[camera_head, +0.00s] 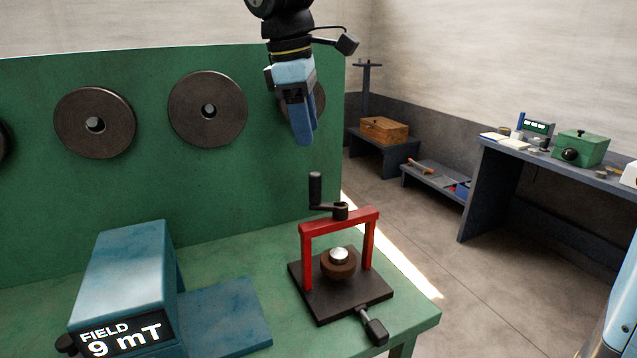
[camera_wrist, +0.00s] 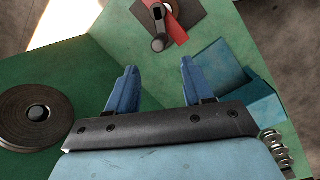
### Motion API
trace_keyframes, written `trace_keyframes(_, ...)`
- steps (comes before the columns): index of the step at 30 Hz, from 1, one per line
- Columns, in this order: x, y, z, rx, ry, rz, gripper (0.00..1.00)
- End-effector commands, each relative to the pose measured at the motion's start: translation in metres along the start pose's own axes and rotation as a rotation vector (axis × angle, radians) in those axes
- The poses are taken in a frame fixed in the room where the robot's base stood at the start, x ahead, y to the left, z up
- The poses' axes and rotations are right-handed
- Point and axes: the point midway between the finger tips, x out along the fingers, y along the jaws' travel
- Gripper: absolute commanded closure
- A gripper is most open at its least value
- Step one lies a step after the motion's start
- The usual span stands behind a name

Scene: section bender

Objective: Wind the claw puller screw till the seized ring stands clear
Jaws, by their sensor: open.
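The claw puller (camera_head: 305,232) is a red frame on a dark square base plate (camera_head: 325,308) on the green bench. A black crank (camera_head: 316,190) with an upright handle tops its screw. Under the crossbar, a rusty brown ring (camera_head: 339,264) sits around a bright metal shaft end (camera_head: 339,254). My gripper (camera_head: 304,135) is open and empty, well above the puller. In the wrist view its two blue fingers (camera_wrist: 156,92) are spread, and the red crossbar (camera_wrist: 174,22) with the crank (camera_wrist: 158,38) lies beyond them near the top. The ring is not visible there.
A blue field meter box (camera_head: 125,275) reading 9 mT stands at the bench's left. A dark T-handle (camera_head: 374,325) juts from the puller base toward the front edge. Round dark discs (camera_head: 207,108) hang on the green back panel (camera_head: 150,190). A side table (camera_head: 550,165) stands at right.

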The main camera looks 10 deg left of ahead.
Motion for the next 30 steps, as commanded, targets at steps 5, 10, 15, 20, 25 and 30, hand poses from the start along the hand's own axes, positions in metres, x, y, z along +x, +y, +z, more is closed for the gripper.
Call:
trace_keyframes(5,-0.003,-0.009,-0.009,-0.395,-0.078,0.065,0.49)
trace_keyframes(10,-0.007,-0.014,-0.014,-0.676,-0.146,0.098,0.49)
trace_keyframes(15,-0.008,-0.016,-0.016,-0.8,-0.179,0.109,0.49)
trace_keyframes(20,0.001,-0.015,-0.015,-0.816,-0.183,0.109,0.49)
trace_keyframes(25,0.025,-0.011,-0.012,-0.814,-0.183,0.107,0.49)
trace_keyframes(30,0.055,-0.005,-0.009,-0.813,-0.184,0.107,0.49)
